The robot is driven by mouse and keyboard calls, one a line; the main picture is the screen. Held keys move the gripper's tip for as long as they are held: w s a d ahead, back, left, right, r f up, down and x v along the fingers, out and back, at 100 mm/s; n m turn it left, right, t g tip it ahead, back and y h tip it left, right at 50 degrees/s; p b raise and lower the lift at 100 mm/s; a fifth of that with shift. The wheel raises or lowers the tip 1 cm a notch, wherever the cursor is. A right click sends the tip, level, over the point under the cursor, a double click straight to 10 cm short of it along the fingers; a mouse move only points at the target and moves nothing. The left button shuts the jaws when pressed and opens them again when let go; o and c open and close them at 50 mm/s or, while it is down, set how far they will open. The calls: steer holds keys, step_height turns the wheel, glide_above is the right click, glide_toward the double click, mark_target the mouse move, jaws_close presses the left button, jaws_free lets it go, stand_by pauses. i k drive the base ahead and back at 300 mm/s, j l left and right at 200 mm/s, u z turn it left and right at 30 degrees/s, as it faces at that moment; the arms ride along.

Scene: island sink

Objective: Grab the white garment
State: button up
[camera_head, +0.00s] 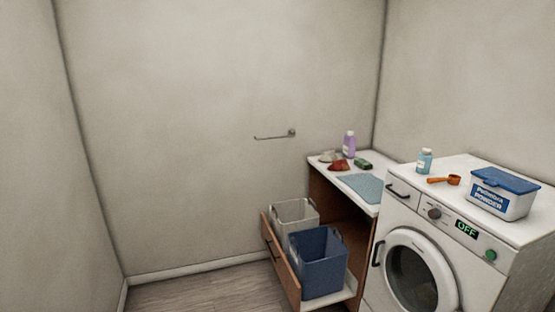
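A small off-white, crumpled item (327,157), which looks like the white garment, lies near the back left of the white counter (335,173). A red crumpled item (341,166) lies just in front of it, to its right. They are close together, and I cannot tell whether they touch. My gripper is not in view.
A purple bottle (349,143), dark green item (363,164) and blue mat (361,187) are also on the counter. Below, an open drawer holds a white bin (294,216) and blue bin (318,263). The washer (398,223) stands right. Floor (205,290) is clear at left.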

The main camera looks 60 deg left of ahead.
mark_target(328, 157)
steer(key=u, duration=1.65)
steer(key=i+j+u, duration=0.45)
steer(key=i, duration=0.4)
steer(key=i+u, duration=0.45)
steer(key=i, duration=0.45)
steer(key=i+z, duration=0.1)
steer(key=i, duration=0.45)
steer(key=i+j, duration=0.15)
steer(key=i, duration=0.4)
steer(key=i+z, duration=0.15)
steer(key=i, duration=0.4)
steer(key=i+z, duration=0.2)
steer(key=z, duration=0.2)
steer(key=i+j+z, duration=0.1)
steer(key=z, duration=0.3)
steer(key=i+j+z, duration=0.15)
steer(key=i+z, duration=0.25)
steer(key=j+z, duration=0.2)
steer(key=z, duration=0.2)
steer(key=i+j+z, duration=0.15)
steer(key=z, duration=0.25)
steer(key=i+j+z, duration=0.25)
steer(key=z, duration=0.25)
steer(key=i+j+z, duration=0.2)
steer(key=j+z, duration=0.25)
steer(key=i+j+z, duration=0.15)
steer(key=z, duration=0.35)
steer(key=k+j, duration=0.05)
steer(key=j, duration=0.05)
